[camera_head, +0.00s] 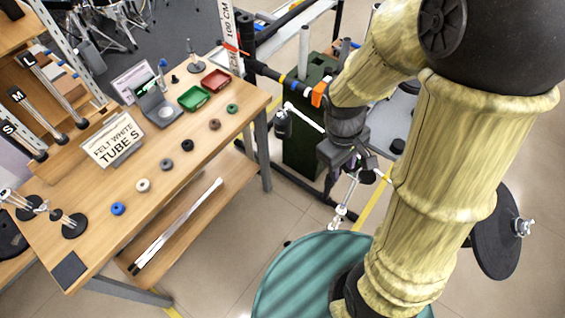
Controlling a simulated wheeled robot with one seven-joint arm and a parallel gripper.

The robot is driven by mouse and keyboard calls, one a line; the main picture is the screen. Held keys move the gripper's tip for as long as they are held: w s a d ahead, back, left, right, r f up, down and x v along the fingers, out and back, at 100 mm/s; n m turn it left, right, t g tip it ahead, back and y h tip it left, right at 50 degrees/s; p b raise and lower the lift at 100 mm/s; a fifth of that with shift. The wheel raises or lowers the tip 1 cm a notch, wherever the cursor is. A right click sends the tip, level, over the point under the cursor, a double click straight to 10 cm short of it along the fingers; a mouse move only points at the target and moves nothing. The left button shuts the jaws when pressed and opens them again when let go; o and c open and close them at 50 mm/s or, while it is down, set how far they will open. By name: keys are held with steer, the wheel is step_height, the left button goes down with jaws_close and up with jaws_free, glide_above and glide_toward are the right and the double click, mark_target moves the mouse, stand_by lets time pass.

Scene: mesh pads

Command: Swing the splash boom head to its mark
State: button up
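A thin chrome boom rod (306,117) shows left of my gripper (350,168), with a dark grey cylinder (283,124) at its outer end. I cannot tell whether this is the splash boom head. Chrome jointed stand parts (342,207) stand just below the gripper. A black round pad (497,240) with a chrome wing nut is at the right, partly behind my arm. My gripper is over the chrome hardware. Its fingers are small and overlap the hardware, so grip and contact are unclear. I see no clear mark for the head.
A dark rack bar (272,74) and a green bin (304,148) stand behind the gripper. Floor between table and stand is clear.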

steer(key=w+a+f+n+g+h+b, duration=0.1)
steer(key=w+a+f+n+h+b, duration=0.15)
steer(key=f+n+h+b, duration=0.9)
steer(key=w+a+n+t+h, duration=0.2)
steer(key=w+a+n+t, duration=0.1)
steer(key=n, duration=0.6)
steer(key=w+a+n+t+h, duration=0.2)
steer(key=w+a+n+t, duration=0.2)
steer(key=a+n+t, duration=0.2)
steer(key=a+n, duration=0.2)
steer(key=n, duration=0.1)
steer(key=shift+f+n, duration=0.1)
steer(key=shift+n, duration=0.15)
steer(key=b+x, duration=0.1)
steer(key=x, duration=1.6)
steer(key=shift+w+r, duration=0.2)
steer(key=shift+r, duration=0.05)
